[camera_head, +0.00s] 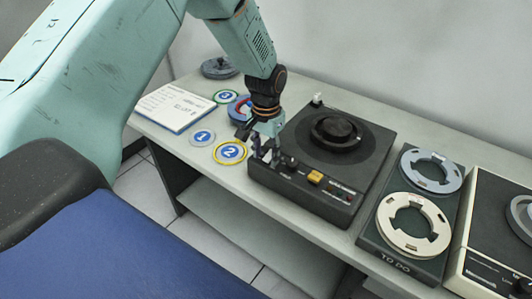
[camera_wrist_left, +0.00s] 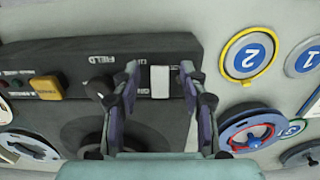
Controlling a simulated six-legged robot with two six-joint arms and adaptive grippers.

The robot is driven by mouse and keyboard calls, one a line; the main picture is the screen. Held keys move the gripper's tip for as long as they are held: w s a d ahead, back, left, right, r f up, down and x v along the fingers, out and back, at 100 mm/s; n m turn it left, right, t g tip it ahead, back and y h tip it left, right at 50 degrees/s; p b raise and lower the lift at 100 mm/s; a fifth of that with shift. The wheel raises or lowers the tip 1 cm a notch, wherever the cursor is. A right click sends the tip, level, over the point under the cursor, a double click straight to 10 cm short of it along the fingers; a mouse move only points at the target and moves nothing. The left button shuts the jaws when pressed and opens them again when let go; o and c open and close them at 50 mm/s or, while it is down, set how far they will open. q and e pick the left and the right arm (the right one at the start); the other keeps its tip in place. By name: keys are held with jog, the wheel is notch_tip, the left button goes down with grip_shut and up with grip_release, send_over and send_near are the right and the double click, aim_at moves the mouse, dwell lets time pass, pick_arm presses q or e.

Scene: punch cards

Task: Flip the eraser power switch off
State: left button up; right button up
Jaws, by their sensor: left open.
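The eraser (camera_head: 262,178) is a black box with a round dark platter on top, in the middle of the bench. Its front panel shows in the left wrist view (camera_wrist_left: 75,60) with a white rocker switch (camera_wrist_left: 160,82), a black knob (camera_wrist_left: 100,88) marked FIELD and a yellow button (camera_wrist_left: 47,88). My left gripper (camera_head: 264,150) is open over the panel's left end. In the left wrist view, its two fingers (camera_wrist_left: 160,70) stand either side of the white switch; I cannot tell whether they touch it. In the head view the gripper hides the switch. My right gripper is not in view.
A dark TO DO tray (camera_head: 374,235) with two reels stands right of the eraser, then another machine (camera_head: 483,262). Numbered discs, including a yellow-rimmed 2 (camera_head: 230,153), and a white notice board (camera_head: 175,107) lie to the left. A wall runs behind the bench.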

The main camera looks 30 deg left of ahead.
pick_arm(q)
jog(key=shift+f, duration=0.15)
jog(key=shift+c, duration=0.3)
grip_shut()
